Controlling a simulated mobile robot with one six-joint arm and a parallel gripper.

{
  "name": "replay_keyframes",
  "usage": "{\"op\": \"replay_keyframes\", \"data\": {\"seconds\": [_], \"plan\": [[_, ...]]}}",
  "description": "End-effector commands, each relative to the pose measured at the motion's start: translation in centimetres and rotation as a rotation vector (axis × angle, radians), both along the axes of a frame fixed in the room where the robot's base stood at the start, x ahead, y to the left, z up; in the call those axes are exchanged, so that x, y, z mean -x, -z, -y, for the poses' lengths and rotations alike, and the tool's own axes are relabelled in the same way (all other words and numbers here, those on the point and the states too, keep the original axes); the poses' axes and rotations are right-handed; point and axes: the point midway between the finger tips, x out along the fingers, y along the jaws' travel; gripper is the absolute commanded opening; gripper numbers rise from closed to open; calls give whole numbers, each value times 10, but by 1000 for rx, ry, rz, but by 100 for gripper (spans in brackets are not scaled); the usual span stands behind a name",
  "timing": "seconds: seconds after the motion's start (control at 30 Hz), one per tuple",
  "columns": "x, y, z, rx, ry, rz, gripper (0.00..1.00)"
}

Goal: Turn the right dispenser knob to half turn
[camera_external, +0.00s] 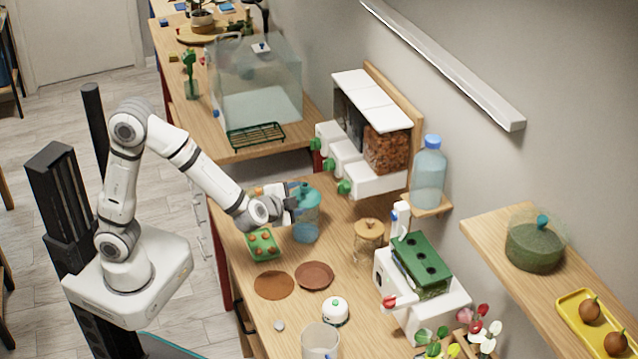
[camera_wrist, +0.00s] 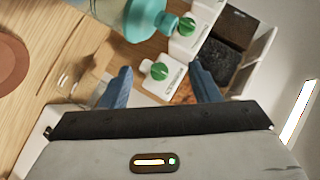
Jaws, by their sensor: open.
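The dispenser stands against the wall with a row of white fronts, each with a green knob. The right knob (camera_external: 344,187) is on the nearest unit, below the hopper of brown pellets (camera_external: 388,150). In the wrist view the right knob (camera_wrist: 159,71) shows between the two blue fingers, round and green with a raised grip. Its exact turn angle is too small to read. My gripper (camera_external: 293,203) is open and empty, left of and slightly below the knob in the external view. In the wrist view my gripper (camera_wrist: 159,67) shows no clear contact with the knob.
A teal-topped container (camera_external: 304,197) stands close by my gripper; its teal cap (camera_wrist: 143,20) fills the upper wrist view. Another green knob (camera_wrist: 186,27) is beyond the right one. A cork-lidded jar (camera_external: 369,232), blue-capped bottle (camera_external: 428,178) and brown saucers (camera_external: 314,275) are nearby.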

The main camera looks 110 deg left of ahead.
Motion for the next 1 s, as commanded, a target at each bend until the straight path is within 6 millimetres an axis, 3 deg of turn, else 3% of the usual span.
{"op": "replay_keyframes", "data": {"seconds": [0.1,0.23,0.47,0.8,1.0], "plan": [[-27,3,-22,-77,57,47,56],[-47,7,-34,-122,112,89,56],[-59,10,-48,-138,137,109,56],[-74,20,-97,-137,135,108,56],[-79,24,-109,-137,138,109,56]]}}
